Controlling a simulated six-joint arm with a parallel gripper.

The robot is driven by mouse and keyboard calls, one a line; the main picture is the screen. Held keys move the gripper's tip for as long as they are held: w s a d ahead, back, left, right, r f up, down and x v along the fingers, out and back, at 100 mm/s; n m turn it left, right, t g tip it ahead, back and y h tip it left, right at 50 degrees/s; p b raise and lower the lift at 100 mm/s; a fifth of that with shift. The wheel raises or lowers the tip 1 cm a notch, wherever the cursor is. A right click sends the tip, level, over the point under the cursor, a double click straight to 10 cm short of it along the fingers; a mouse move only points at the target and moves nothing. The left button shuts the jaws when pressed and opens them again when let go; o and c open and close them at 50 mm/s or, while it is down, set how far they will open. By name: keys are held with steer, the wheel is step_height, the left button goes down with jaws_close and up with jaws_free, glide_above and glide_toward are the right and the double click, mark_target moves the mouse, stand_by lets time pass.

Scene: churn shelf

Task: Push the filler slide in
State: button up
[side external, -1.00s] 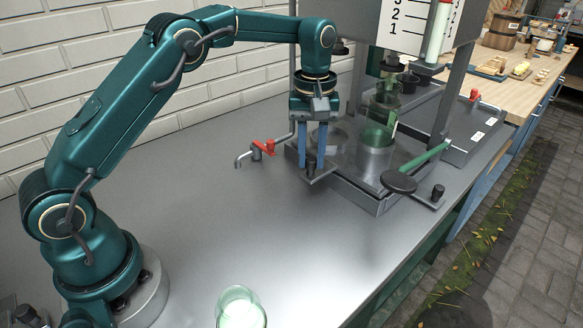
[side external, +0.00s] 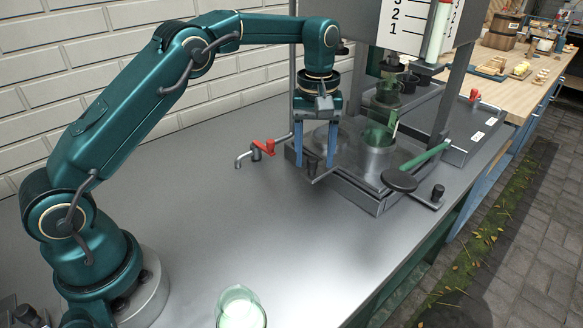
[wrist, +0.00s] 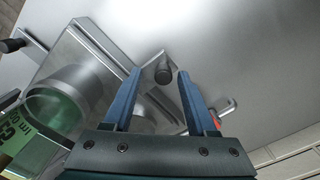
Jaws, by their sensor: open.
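The filling machine's base has a flat metal plate with a short black knob at its front left corner, likely the filler slide (side external: 322,175). In the wrist view the black knob (wrist: 164,72) stands on this plate, in line with the gap between my fingertips. My gripper (side external: 318,162) points down over this corner, open, with its blue fingers on either side of the knob. In the wrist view my gripper (wrist: 159,75) holds nothing. In the side view the fingers partly hide the knob. I cannot tell whether either finger touches it.
A green lever with a black disc (side external: 399,180) and a second black knob (side external: 438,191) are to the right. A red-handled tap (side external: 263,146) is left.

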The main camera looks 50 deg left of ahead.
steer(key=shift+r, duration=0.15)
steer(key=shift+r, duration=2.45)
steer(key=s+r+m+t, duration=0.2)
steer(key=s+r+t, duration=0.2)
steer(key=s+r, duration=0.8)
steer(key=s+f+m+t, duration=0.1)
steer(key=s+f+m, duration=0.6)
steer(key=s+f, duration=0.2)
steer(key=shift+s+d+f+t, duration=0.35)
steer(key=shift+s+d, duration=0.1)
steer(key=shift+s, duration=0.4)
